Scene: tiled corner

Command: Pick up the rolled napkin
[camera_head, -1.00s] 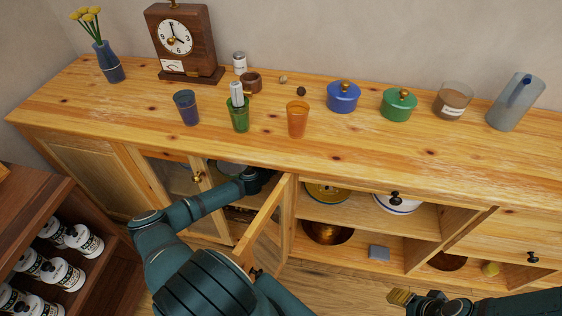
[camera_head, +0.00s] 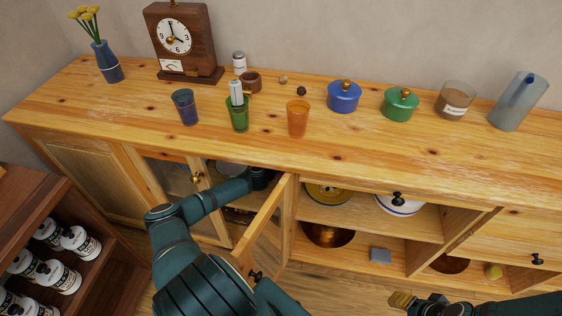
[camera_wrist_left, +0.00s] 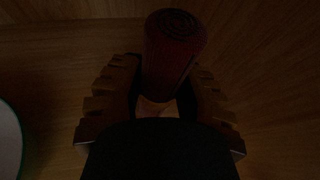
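The rolled napkin (camera_wrist_left: 174,50) is a dark red roll with a spiral end, in the left wrist view. It lies between the two fingers of my left gripper (camera_wrist_left: 168,85). The fingers flank it closely, but the dim light hides whether they press on it. In the head view my left forearm reaches into the cabinet behind the open door, and that gripper and the napkin are hidden there. My right gripper (camera_head: 402,300) is at the bottom right, in front of the cabinet; its finger gap is unclear.
The open wooden door (camera_head: 264,222) stands just right of my left arm. A pale round item (camera_wrist_left: 8,140) sits at the left of the wrist view. Cups, pots, a clock (camera_head: 180,42) and a vase stand on the cabinet top (camera_head: 350,150). A dark shelf (camera_head: 92,275) holds several jars.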

